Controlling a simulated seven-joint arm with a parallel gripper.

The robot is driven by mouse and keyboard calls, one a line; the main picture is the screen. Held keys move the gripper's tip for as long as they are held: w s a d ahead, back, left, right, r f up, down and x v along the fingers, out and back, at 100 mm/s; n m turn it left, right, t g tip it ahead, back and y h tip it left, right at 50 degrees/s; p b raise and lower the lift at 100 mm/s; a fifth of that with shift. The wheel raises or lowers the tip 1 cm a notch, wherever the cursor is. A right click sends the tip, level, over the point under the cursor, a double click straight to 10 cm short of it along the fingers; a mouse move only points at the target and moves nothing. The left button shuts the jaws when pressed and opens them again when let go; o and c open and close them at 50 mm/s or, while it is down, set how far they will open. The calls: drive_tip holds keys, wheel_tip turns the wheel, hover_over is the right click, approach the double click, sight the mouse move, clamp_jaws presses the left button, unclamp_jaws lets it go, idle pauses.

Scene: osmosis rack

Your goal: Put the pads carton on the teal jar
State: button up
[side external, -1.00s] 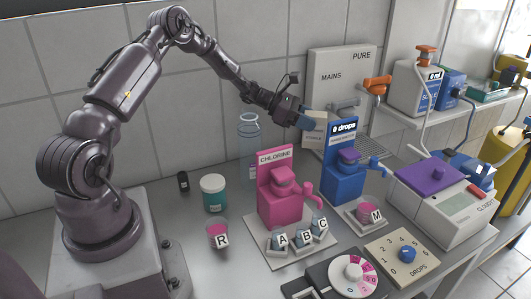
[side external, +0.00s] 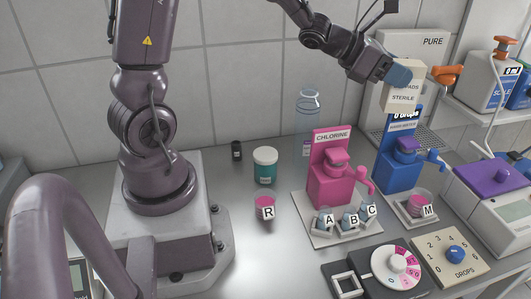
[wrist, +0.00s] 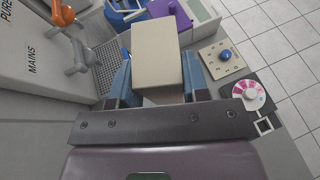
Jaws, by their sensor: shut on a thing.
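The pads carton (side external: 404,88) is a cream box lettered "PADS STERILE", held in the air above the blue dispenser at the right. My gripper (side external: 399,74) is shut on it, with blue fingers at its sides. In the wrist view the carton (wrist: 158,55) sits between the two fingers of my gripper (wrist: 158,88). The teal jar (side external: 265,166) has a white lid and stands upright on the bench, left of the pink dispenser. The carton is well to the right of the jar and higher, apart from it. The jar does not show in the wrist view.
The pink CHLORINE dispenser (side external: 331,170), blue drops dispenser (side external: 400,160) and clear bottle (side external: 307,120) stand between carton and jar. The PURE/MAINS panel (side external: 425,55) is behind.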

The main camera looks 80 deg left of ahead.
drive_tip(key=s+d+f+m+g+h, duration=0.3)
drive_tip(key=s+d+f+m+h, duration=0.1)
drive_tip(key=s+d+m, duration=0.15)
drive_tip(key=s+d+f+m+g+h, duration=0.4)
drive_tip(key=s+d, duration=0.2)
drive_tip(key=d, duration=0.1)
drive_tip(key=s+f+m+g+y, duration=0.1)
drive_tip(key=s+f+m+g, duration=0.4)
drive_tip(key=s+m+g, duration=0.8)
drive_tip(key=s+a+f+m+g+y, duration=0.1)
drive_tip(key=s+a+m+g+y, duration=0.5)
drive_tip(key=a+m+y, duration=0.8)
drive_tip(key=w+a+r+m+t+y, duration=0.5)
drive_tip(key=w+a+m+t+y, duration=0.5)
drive_tip(key=m+t, duration=0.35)
drive_tip(key=shift+y, duration=0.3)
drive_tip(key=shift+s+d+f, duration=0.15)
drive_tip(key=shift+s+f, duration=0.1)
drive_tip(key=shift+f, duration=1)
drive_tip(key=shift+s+d+f, duration=0.1)
drive_tip(key=shift+s+f, duration=0.15)
drive_tip(key=shift+f, duration=1.05)
drive_tip(key=shift+s+d+f, duration=0.15)
drive_tip(key=shift+s+f, duration=0.1)
drive_tip(key=shift+f, duration=1)
